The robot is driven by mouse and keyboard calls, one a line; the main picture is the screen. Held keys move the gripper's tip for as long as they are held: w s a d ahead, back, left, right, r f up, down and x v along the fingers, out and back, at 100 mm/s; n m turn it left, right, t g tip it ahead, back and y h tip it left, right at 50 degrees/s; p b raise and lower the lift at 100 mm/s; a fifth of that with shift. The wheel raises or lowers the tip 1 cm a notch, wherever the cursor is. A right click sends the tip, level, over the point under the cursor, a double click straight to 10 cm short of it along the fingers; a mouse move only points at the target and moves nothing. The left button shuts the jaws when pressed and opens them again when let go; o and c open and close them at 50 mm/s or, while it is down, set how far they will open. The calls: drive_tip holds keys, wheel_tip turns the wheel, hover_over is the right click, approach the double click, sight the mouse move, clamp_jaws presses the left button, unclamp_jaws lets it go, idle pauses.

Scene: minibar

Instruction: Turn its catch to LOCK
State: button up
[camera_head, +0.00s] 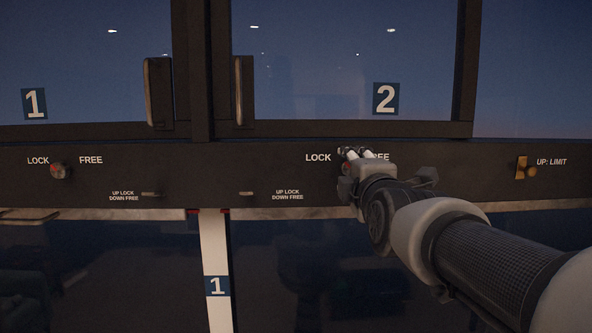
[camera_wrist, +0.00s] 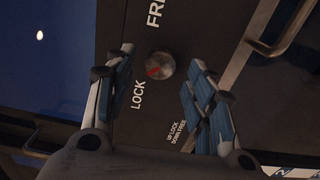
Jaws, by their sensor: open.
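The catch for door 2 is a round metal knob (camera_wrist: 160,66) with a red mark on its face, set on the dark panel between the words LOCK and FREE. In the wrist view the red mark lies on the knob's left, lower part. My gripper (camera_head: 348,153) is at this knob, and its open fingers stand on either side of it in the wrist view. I cannot tell whether they touch it. In the head view my gripper covers most of the knob and part of the word FREE.
A similar knob (camera_head: 58,171) with its own LOCK and FREE labels sits under door 1 at left. Small levers (camera_head: 247,193) marked UP LOCK, DOWN FREE stand lower on the panel. A brass switch (camera_head: 521,168) is at right. Vertical door handles (camera_head: 158,92) stick out above.

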drive_tip(key=s, duration=1)
drive_tip(key=shift+s, duration=0.3)
drive_tip(key=s+f+m+g+b, duration=0.4)
drive_tip(key=s+f+m, duration=0.2)
drive_tip(key=f, duration=0.9)
drive_tip(key=s+f+m+g+b, duration=0.5)
drive_tip(key=s+f, duration=0.5)
drive_tip(key=f, duration=0.6)
drive_tip(key=s+f+m+g+b, duration=0.4)
drive_tip(key=s+f+m, duration=0.3)
drive_tip(key=f, duration=0.8)
drive_tip(key=shift+s+d+f+b, duration=0.2)
drive_tip(key=shift+s+f+b, duration=0.1)
drive_tip(key=shift+s+b, duration=0.35)
